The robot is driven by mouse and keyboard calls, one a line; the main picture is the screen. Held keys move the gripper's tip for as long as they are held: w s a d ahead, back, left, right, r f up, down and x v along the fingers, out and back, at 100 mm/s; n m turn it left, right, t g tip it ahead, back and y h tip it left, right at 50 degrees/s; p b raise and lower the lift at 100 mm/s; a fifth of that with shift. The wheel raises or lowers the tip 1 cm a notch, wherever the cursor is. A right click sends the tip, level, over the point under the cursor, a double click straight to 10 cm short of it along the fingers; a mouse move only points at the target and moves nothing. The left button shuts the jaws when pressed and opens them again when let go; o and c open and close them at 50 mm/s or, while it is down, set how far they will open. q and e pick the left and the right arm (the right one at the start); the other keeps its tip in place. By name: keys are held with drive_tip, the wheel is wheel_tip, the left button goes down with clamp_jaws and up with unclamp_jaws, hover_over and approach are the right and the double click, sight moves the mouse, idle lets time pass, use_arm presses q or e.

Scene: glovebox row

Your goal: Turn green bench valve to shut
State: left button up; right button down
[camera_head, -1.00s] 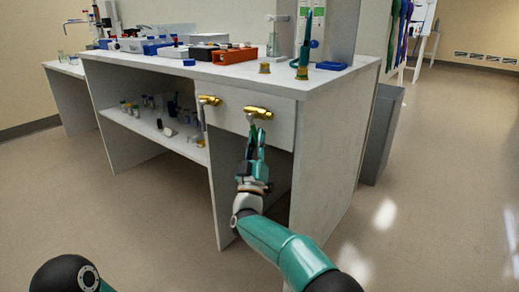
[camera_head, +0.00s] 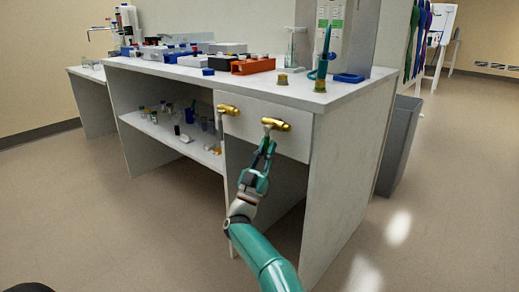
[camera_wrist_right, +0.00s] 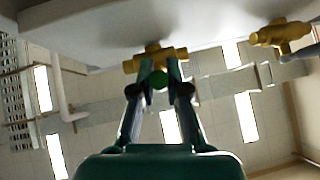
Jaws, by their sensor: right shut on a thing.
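The bench valve (camera_head: 275,124) is a brass fitting on the front panel of the white bench, at the right of two. In the right wrist view its brass body (camera_wrist_right: 150,58) sits above my fingertips, with a round green part (camera_wrist_right: 159,81) of its handle between them. My right gripper (camera_head: 267,146) reaches up from below to this valve. In the wrist view the right gripper (camera_wrist_right: 159,84) has its fingertips closed around the green part. The fingers hide much of the handle, so its exact angle is unclear. My left gripper is out of view.
A second brass valve (camera_head: 228,109) sits left of the held one; it also shows in the wrist view (camera_wrist_right: 280,35). The bench top (camera_head: 297,96) holds an orange rack (camera_head: 253,66) and brass fittings. A grey bin (camera_head: 398,145) stands right of the bench. The floor in front is clear.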

drive_tip(key=shift+w+f, duration=0.1)
drive_tip(key=shift+f, duration=0.2)
drive_tip(key=c, duration=1.2)
unclamp_jaws()
drive_tip(key=shift+o, duration=0.2)
drive_tip(key=shift+r, duration=0.15)
drive_tip(key=shift+a, duration=0.1)
drive_tip(key=v, duration=1.2)
